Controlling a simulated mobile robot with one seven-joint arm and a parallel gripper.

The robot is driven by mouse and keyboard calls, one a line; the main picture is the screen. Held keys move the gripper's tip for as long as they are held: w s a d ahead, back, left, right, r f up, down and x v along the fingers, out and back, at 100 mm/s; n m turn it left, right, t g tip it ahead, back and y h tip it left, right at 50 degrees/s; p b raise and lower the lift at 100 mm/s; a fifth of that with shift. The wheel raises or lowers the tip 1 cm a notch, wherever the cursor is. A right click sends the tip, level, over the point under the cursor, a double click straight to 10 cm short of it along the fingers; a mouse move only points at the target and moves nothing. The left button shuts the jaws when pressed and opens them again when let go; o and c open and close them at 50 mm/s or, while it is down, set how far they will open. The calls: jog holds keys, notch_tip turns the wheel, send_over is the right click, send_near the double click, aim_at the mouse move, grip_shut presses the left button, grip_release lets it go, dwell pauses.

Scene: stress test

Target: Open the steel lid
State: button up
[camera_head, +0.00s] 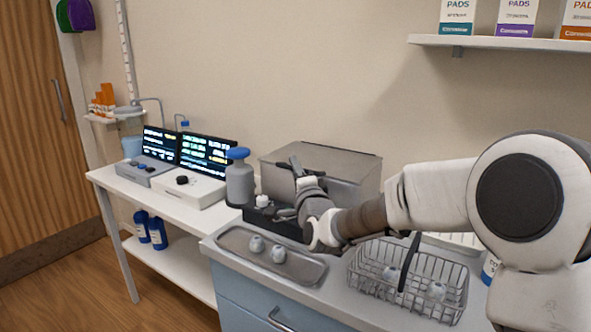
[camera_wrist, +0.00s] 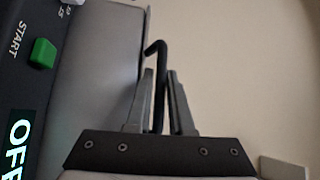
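The steel lid (camera_head: 318,158) is the flat grey top of a steel box (camera_head: 272,175) against the wall, and it looks closed. My gripper (camera_head: 295,168) is at the front left of the box, partly hiding it. In the wrist view, a black bent handle bar (camera_wrist: 159,82) stands between the two fingers of my gripper (camera_wrist: 160,88), with its hooked end beyond the fingertips. The fingers are close together on both sides of the bar and look shut on it. A grey steel side (camera_wrist: 98,85) fills the left of the wrist view.
A black panel (camera_wrist: 22,75) with a green START button (camera_wrist: 42,53) is left in the wrist view. A pump bottle (camera_head: 240,182) stands left of the box. A steel tray (camera_head: 238,240) and a wire basket (camera_head: 450,297) are in front. A shelf (camera_head: 500,43) hangs upper right.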

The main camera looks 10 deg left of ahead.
grip_shut()
dwell(1.1)
